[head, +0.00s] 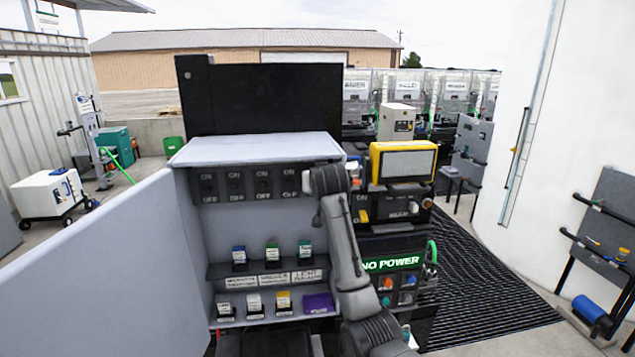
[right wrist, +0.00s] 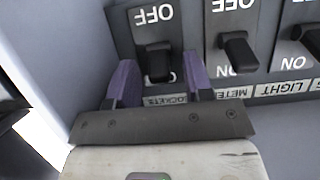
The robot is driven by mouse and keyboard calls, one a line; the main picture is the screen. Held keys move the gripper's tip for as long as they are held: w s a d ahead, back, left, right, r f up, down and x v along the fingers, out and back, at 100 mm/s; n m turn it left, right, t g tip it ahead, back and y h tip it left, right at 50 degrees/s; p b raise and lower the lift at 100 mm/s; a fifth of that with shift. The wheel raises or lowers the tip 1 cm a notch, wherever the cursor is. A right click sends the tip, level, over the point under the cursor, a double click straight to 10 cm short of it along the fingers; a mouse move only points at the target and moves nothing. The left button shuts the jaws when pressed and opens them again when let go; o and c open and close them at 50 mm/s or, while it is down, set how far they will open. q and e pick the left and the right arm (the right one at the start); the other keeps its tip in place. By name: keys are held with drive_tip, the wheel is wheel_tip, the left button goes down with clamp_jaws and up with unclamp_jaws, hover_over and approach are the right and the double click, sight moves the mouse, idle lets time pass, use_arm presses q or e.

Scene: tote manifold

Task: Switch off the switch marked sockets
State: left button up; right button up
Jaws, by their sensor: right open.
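The switch marked sockets (right wrist: 155,62) is a black lever on a dark plate, upside down in the right wrist view. OFF is at the top of that picture and ON, partly covered, is below the lever. Its white label (right wrist: 165,100) is partly hidden by my gripper. My right gripper (right wrist: 160,76) is open, with one purple finger on each side of this lever. I cannot tell whether a finger touches it. In the head view my right gripper (head: 318,180) is at the right end of the switch row and hides this switch. My left gripper is out of view.
The switches marked meter (right wrist: 237,48) and light (right wrist: 308,40) sit beside it. The open grey cabinet (head: 255,150) has side walls close to the row and shelves below holding small coloured items. Its door (head: 90,260) stands open at left. A yellow-topped unit (head: 403,160) stands at right.

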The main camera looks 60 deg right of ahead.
drive_tip(key=shift+w+d+f, duration=0.1)
drive_tip(key=shift+w, duration=0.05)
drive_tip(key=shift+c, duration=0.3)
clamp_jaws()
drive_tip(key=shift+f+b, duration=0.25)
drive_tip(key=shift+b, duration=0.3)
wheel_tip(320, 180, down, 2)
drive_tip(key=t+h+b, duration=0.2)
drive_tip(key=b, duration=0.3)
drive_tip(key=t+h+b, duration=0.2)
drive_tip(key=h+b, duration=0.1)
drive_tip(key=b, duration=0.3)
drive_tip(key=t+h+b, duration=0.2)
drive_tip(key=b, duration=0.4)
drive_tip(key=shift+f+t+h, duration=0.25)
drive_tip(key=shift+t+h, duration=0.05)
drive_tip(key=shift+t, duration=0.1)
